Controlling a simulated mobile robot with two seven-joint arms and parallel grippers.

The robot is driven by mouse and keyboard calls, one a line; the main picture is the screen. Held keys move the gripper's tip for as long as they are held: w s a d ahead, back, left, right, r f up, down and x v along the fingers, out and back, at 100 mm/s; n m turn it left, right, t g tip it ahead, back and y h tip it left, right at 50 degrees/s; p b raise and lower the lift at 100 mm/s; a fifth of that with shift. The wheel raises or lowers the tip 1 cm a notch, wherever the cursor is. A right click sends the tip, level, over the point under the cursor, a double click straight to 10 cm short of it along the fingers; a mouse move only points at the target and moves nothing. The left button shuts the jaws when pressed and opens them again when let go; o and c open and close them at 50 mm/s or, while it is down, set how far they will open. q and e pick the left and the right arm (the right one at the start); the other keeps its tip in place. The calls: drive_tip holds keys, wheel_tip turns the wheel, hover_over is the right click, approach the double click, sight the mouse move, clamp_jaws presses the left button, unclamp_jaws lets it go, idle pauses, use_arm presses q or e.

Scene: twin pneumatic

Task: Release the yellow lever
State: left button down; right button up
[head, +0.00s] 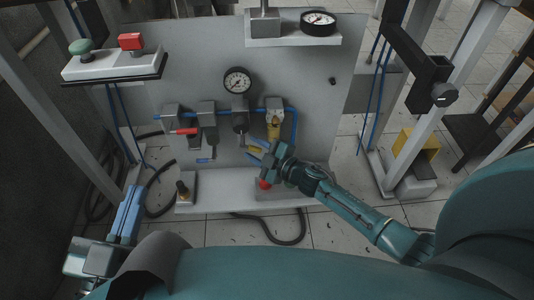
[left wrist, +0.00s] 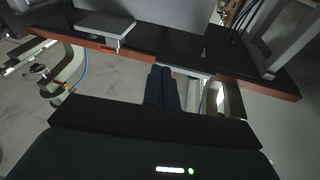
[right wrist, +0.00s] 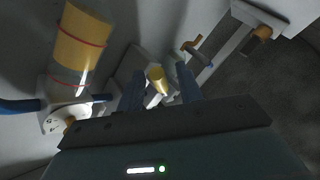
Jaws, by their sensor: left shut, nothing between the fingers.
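A yellow part (head: 273,131) hangs below the blue air line on the grey panel in the head view; I cannot tell whether it is a lever or a bowl. My right gripper (head: 255,149) is just below and left of it, with its fingers apart. In the right wrist view a small yellow rod end (right wrist: 157,78) shows between the spread fingers of the right gripper (right wrist: 160,88); contact cannot be made out. A large yellow cylinder with red rings (right wrist: 82,40) stands at its upper left. My left gripper (head: 129,208) is shut and empty, low at the left; its closed fingers show in the left wrist view (left wrist: 162,88).
The panel (head: 335,110) carries gauges (head: 237,81) and a red-handled valve (head: 185,130). A red button (head: 264,183) sits close below my right gripper. A button box (head: 112,66) sticks out at the upper left. Posts (head: 460,70) stand at the right.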

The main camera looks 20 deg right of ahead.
use_arm(q)
drive_tip(key=p, duration=0.3)
drive_tip(key=shift+s+a+f+m+y+p, duration=0.1)
drive_tip(key=shift+s+a+m+y+p, duration=0.05)
drive_tip(key=shift+a+m+y+p, duration=0.2)
use_arm(e)
drive_tip(key=v, duration=1.2)
drive_tip(key=shift+s+d+r, duration=0.15)
drive_tip(key=shift+s+d, duration=0.1)
drive_tip(key=shift+s, duration=0.05)
use_arm(q)
drive_tip(key=shift+g, duration=0.3)
